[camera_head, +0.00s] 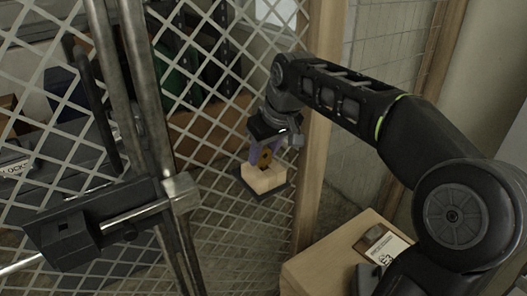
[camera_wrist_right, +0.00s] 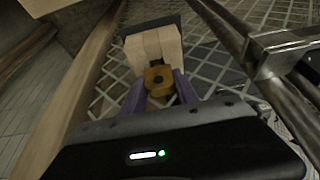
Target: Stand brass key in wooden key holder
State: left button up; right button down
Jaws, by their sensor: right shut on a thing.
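The brass key (camera_head: 265,157) is held between the fingers of my right gripper (camera_head: 264,150). The wooden key holder (camera_head: 264,179) is a pale block on a dark plate, fixed at the mesh. The key is right at the holder, in front of or over it; its lower end is hidden, so I cannot tell whether it is in the slot. The holder also shows in the right wrist view (camera_wrist_right: 153,45), just beyond the key. My left gripper is not seen.
A metal mesh panel (camera_head: 215,130) stands behind the holder, with a wooden post (camera_head: 312,170) to its right. Upright metal bars with a latch (camera_head: 120,215) stand at left. A wooden box with a label (camera_head: 385,248) is at lower right.

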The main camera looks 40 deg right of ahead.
jog(key=c, duration=0.9)
grip_release()
jog(key=shift+o, duration=0.2)
jog(key=v, duration=0.7)
jog(key=shift+r, duration=0.4)
jog(key=shift+s, duration=0.15)
